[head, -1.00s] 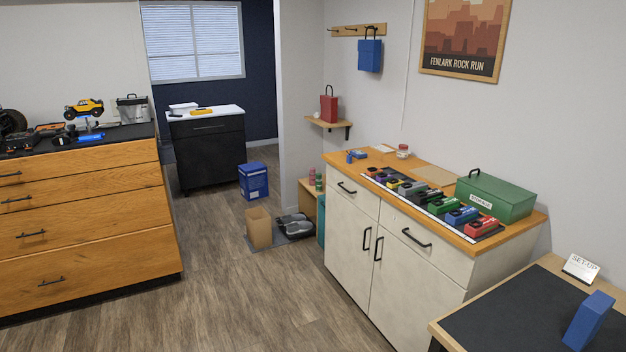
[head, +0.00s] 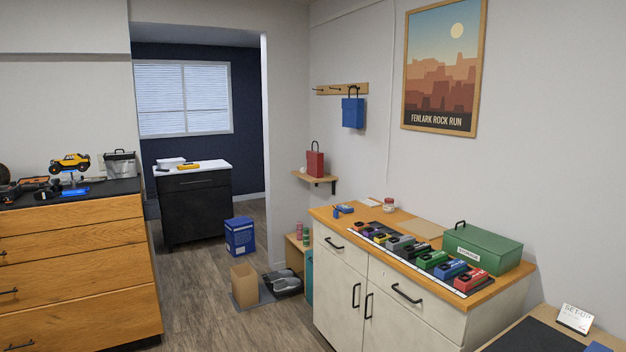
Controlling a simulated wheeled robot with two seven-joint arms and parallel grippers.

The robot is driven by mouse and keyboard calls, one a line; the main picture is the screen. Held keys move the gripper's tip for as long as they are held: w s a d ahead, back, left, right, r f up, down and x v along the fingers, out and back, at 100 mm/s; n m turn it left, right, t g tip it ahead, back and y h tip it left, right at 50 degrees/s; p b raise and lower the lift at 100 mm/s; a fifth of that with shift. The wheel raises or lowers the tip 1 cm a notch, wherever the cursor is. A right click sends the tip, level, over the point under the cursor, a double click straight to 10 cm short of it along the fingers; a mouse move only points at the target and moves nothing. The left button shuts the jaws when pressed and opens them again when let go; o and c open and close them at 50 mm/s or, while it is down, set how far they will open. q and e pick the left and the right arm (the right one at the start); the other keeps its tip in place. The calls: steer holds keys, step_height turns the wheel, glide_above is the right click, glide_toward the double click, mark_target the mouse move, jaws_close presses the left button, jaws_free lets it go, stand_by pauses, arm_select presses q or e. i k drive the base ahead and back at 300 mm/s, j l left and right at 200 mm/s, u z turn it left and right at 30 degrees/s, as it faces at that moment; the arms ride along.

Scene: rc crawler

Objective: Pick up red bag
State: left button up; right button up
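The red bag (head: 315,163) stands upright on a small wooden wall shelf (head: 319,180) near the corner, its dark handle loop on top. A small whitish item (head: 302,169) sits on the shelf to its left. A blue bag (head: 353,113) hangs above and to the right from a wooden peg rail (head: 342,89). Neither of my grippers shows in the head view.
A cream cabinet (head: 338,287) with a wooden top, colored boxes and a green case (head: 482,248) stands at the right. A wooden drawer unit (head: 75,270) is at the left. Between them is open floor (head: 205,305), with a cardboard box (head: 245,285) and shoes (head: 284,283) farther back.

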mark_target(315, 159)
steer(key=i+j+z, duration=0.3)
steer(key=i+j, duration=0.15)
steer(key=i, duration=0.45)
steer(key=i+j+z, duration=0.25)
steer(key=i+j, duration=0.4)
steer(key=i, duration=0.2)
steer(key=i+j+z, duration=0.3)
steer(key=i+j, duration=0.5)
steer(key=i+j+z, duration=0.25)
steer(key=i+j, duration=0.4)
steer(key=j, duration=0.3)
